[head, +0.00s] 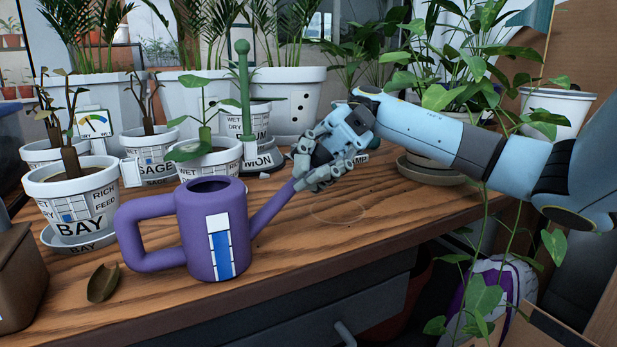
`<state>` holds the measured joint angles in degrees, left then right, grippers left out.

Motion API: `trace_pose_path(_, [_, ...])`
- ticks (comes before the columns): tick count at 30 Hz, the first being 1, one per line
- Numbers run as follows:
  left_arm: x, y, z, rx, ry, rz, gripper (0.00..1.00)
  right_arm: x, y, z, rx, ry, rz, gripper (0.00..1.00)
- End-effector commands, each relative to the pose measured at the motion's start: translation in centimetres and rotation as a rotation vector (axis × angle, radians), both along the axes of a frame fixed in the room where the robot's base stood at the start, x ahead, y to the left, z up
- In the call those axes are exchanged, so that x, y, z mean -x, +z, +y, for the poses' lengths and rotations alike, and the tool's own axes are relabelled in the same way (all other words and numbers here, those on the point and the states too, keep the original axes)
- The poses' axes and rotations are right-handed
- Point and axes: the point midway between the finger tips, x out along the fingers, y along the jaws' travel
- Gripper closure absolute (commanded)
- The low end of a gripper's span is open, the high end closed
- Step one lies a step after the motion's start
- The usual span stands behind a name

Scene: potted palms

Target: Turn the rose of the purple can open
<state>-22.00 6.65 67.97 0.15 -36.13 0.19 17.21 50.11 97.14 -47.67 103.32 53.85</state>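The purple can (212,258) stands upright on the wooden table, its handle to the left and its spout (268,217) rising to the right. A white and blue strip gauge marks its front. My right gripper (316,174) comes in from the right, with its fingers around the upper end of the spout. The rose is hidden behind the fingers, so its setting does not show. I cannot tell whether the fingers are closed on it. My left gripper is not in view.
The BAY pot (72,197) on its saucer stands left of the can, with SAGE (150,147) and other labelled pots behind. A curled brown leaf (103,283) lies near the front edge. A brown box (18,277) is at the left. Table right of the spout is clear.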

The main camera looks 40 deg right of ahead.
Motion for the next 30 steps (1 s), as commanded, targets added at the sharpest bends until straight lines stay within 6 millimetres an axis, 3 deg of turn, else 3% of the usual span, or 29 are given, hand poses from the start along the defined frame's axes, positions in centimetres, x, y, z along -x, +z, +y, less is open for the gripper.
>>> trace_pose_path(15, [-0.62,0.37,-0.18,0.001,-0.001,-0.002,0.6,0.02,0.0,-0.02,0.005,0.01,-0.012,1.0])
trace_pose_path(24, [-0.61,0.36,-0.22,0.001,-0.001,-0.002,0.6,0.03,-0.01,-0.01,0.004,0.01,-0.011,0.59])
trace_pose_path(30, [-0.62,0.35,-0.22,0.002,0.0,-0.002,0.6,0.03,-0.01,-0.01,0.004,0.01,-0.011,0.58])
